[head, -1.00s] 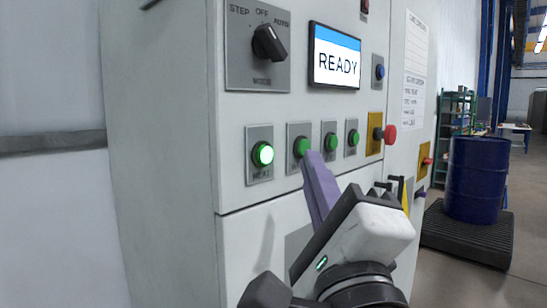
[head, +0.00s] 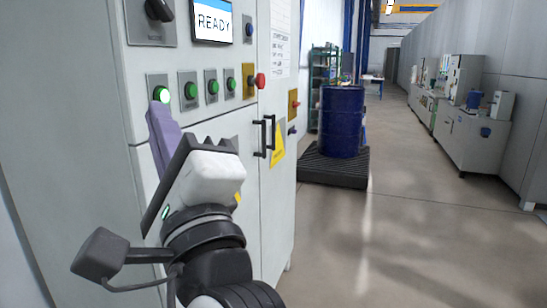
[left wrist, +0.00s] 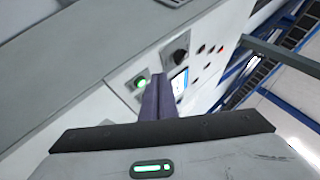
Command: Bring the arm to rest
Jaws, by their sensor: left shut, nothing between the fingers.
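My left gripper (head: 160,108) is in front of the control cabinet (head: 110,150), its purple fingers shut and pointing up. In the head view its fingertips overlap the area just below the lit green button (head: 163,94); I cannot tell the gap from the panel. In the left wrist view the gripper (left wrist: 158,80) has its fingers together with nothing between them, and the lit button (left wrist: 141,84) shows just left of the tips. The display (head: 213,22) reads READY. My right gripper is not in view.
Several unlit green buttons (head: 211,87) and a red knob (head: 260,81) sit to the right on the panel. A door handle (head: 264,137) sticks out lower down. A blue drum (head: 342,120) stands on a black pallet (head: 334,167). The floor (head: 400,240) at right is clear.

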